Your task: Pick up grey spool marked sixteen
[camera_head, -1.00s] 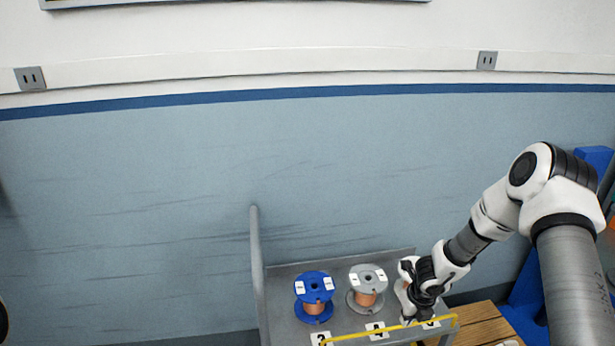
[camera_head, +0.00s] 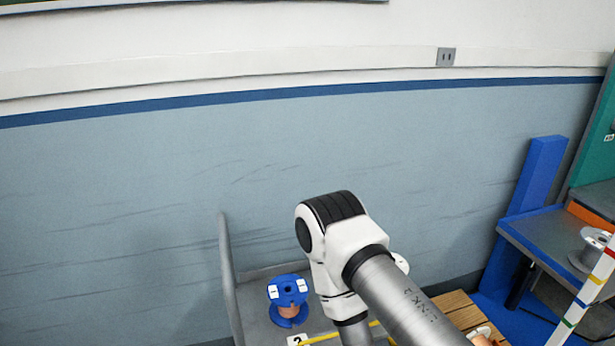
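No grey spool with a readable sixteen shows. The grey spool that stood beside the blue spool (camera_head: 288,298) earlier is not visible now, and my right arm covers that part of the grey cart (camera_head: 255,312). The blue spool, with copper-coloured winding and white labels, stands upright on the cart left of the arm. My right gripper is hidden behind or below my own arm, so its hold cannot be seen. A small pale rounded part shows behind the arm; I cannot tell what it is. My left gripper is out of view.
A pale spool (camera_head: 590,254) stands on a blue-edged table (camera_head: 540,235) at the right, near a striped post (camera_head: 592,290). A wooden slatted surface (camera_head: 458,308) lies right of the cart. The cart has a grey upright rail (camera_head: 228,270) and yellow front bar.

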